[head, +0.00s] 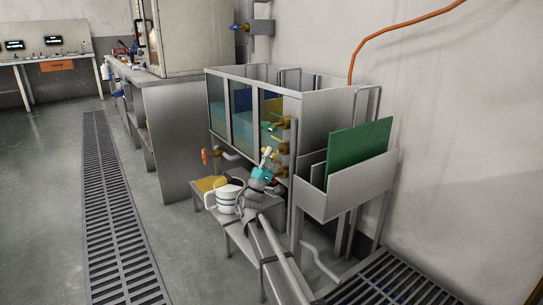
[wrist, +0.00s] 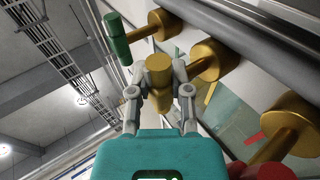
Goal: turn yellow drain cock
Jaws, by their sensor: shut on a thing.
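The yellow drain cock is in the middle of the wrist view, its yellow handle (wrist: 159,68) between my finger pads and its brass body (wrist: 212,60) just to the right. My gripper (wrist: 159,84) is shut on that handle. In the head view my gripper (head: 267,156) reaches up to the cocks at the right end of the tank. The fingers and teal housing partly hide the yellow cock there.
A cock with a green handle (wrist: 115,38) is on one side of the yellow one, and a cock with a red handle (wrist: 268,170) on the other, both close. A green board (head: 357,150) stands in a rack at right.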

